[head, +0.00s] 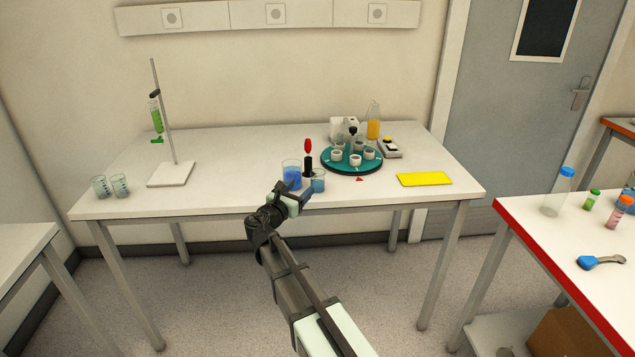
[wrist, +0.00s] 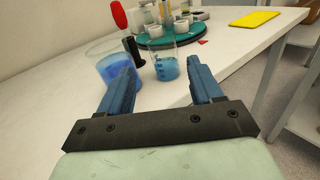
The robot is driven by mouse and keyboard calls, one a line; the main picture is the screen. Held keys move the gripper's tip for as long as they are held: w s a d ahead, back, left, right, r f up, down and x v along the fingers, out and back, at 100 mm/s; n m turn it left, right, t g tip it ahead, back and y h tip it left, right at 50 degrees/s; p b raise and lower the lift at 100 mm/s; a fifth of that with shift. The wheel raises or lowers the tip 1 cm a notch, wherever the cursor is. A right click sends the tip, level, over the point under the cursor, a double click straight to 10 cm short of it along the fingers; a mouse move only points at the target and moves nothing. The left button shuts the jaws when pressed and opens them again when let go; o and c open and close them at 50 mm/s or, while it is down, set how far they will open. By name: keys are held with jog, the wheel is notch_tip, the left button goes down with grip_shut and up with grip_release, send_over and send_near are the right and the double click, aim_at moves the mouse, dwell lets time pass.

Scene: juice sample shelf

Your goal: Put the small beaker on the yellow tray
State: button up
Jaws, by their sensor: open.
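The small beaker (head: 318,182) holds blue liquid and stands near the front edge of the white table. In the wrist view the small beaker (wrist: 166,67) stands upright ahead of my gripper, in line with the gap between the fingers. My gripper (head: 301,189) is open and empty, and its blue fingers also show in the wrist view (wrist: 160,78). A larger beaker with blue liquid (head: 292,175) stands just left of the small one, close to the left finger (wrist: 105,68). The yellow tray (head: 424,179) lies flat and empty at the table's right.
A red-topped black tool (head: 308,160) stands right behind the beakers. A green turntable (head: 340,166) with several white cups is behind them to the right. A stand with a green burette (head: 165,130) and two empty beakers (head: 110,187) are at left.

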aim_at(320, 170)
jog(key=x, duration=1.3)
jog(key=shift+w+d+f, duration=0.1)
jog(key=shift+w+d, duration=0.15)
jog(key=shift+w, duration=0.1)
jog(key=c, duration=0.9)
